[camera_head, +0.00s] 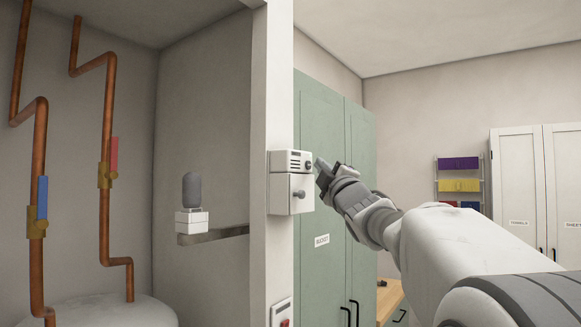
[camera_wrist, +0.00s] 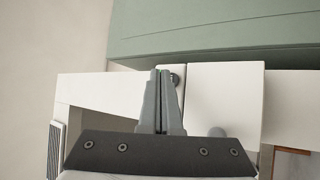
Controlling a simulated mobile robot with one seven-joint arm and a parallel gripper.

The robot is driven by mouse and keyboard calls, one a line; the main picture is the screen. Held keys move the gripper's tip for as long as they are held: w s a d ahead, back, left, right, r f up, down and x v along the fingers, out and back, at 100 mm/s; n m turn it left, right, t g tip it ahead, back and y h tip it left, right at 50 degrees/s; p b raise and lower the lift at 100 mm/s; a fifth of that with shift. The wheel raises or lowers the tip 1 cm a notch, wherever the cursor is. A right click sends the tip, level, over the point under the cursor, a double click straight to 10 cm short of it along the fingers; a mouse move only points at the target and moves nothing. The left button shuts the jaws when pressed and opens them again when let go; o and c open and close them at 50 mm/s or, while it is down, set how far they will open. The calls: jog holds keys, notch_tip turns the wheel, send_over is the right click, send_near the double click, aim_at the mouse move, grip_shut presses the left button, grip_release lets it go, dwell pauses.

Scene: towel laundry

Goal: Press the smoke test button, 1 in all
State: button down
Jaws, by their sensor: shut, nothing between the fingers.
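A small white unit (camera_head: 291,161) with dark slots is mounted on the white post in the head view. A small dark round button (camera_head: 308,166) sits on its right part. My gripper (camera_head: 320,165) is shut and empty, with its tips just right of the button. In the wrist view, my gripper's closed fingers (camera_wrist: 164,73) point at the white casing.
A white box (camera_head: 281,194) with a grey knob (camera_head: 297,193) hangs directly below the unit. A green cabinet (camera_head: 334,190) stands close behind my gripper. Copper pipes (camera_head: 107,175) with valves and a grey-topped white device (camera_head: 192,205) are in the left alcove.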

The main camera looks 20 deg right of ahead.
jog(key=s+d, duration=0.1)
jog(key=s, duration=0.1)
jog(key=s+d, duration=0.2)
dwell(0.7)
dwell(0.6)
